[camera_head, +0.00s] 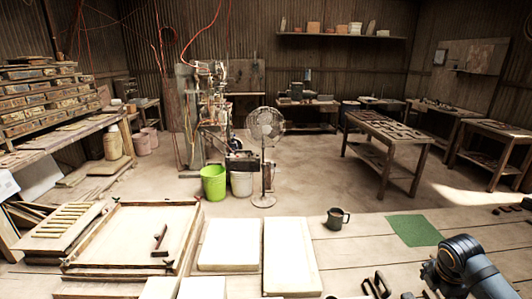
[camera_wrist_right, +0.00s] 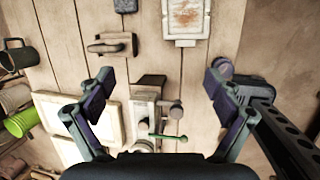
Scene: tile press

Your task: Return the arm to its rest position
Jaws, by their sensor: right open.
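My right arm (camera_head: 465,265) comes in at the lower right corner of the head view, dark with a blue band, over the near edge of the table. Its gripper is not clear there. In the right wrist view my right gripper (camera_wrist_right: 160,88) has its two fingers spread wide apart, with nothing between them. Below it is the plank table top (camera_wrist_right: 65,50), with a metal and wood tool (camera_wrist_right: 146,108) lying beneath the gap. My left arm and left gripper are not in view.
A dark mug (camera_head: 337,218) and a green mat (camera_head: 414,230) sit on the table. Pale slabs (camera_head: 290,255) and a wooden tray frame (camera_head: 190,215) fill the left side. Dark tools (camera_head: 378,284) lie at the near edge. Boards between mug and mat are bare.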

